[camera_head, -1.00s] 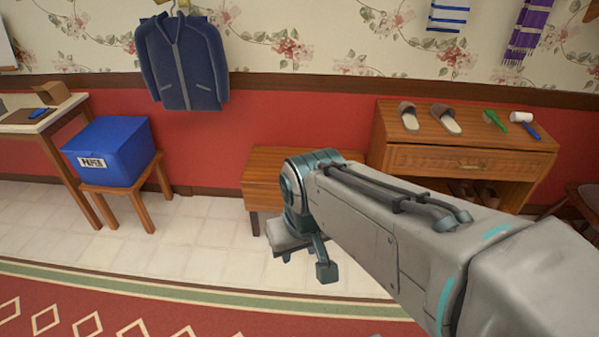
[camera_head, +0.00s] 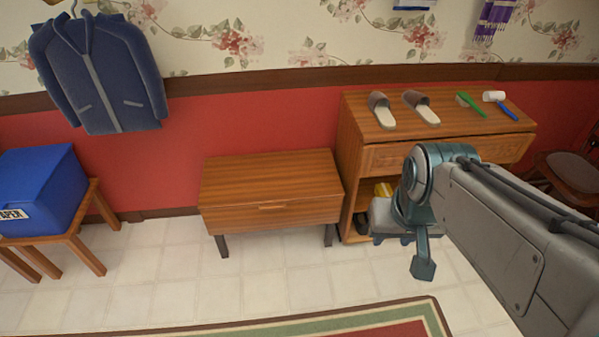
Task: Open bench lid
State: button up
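The wooden bench (camera_head: 271,190) stands against the red wall in the middle of the head view. Its lid (camera_head: 267,173) lies flat and closed on top, with a small light handle strip at the front edge. My gripper (camera_head: 422,268) hangs at the end of my arm, right of the bench and in front of the shoe cabinet. It is apart from the bench. Its fingers are mostly hidden or turned away, so I cannot tell whether they are open.
A shoe cabinet (camera_head: 360,126) with slippers (camera_head: 422,106), a green brush (camera_head: 470,104) and a white-headed roller (camera_head: 495,96) stands right of the bench. A blue box (camera_head: 38,185) sits on a stool (camera_head: 78,226) at left. Tiled floor (camera_head: 170,280) before the bench is clear.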

aim_at(268, 181)
jog(key=u, duration=0.2)
jog(key=i, duration=1.05)
jog(key=u, duration=0.7)
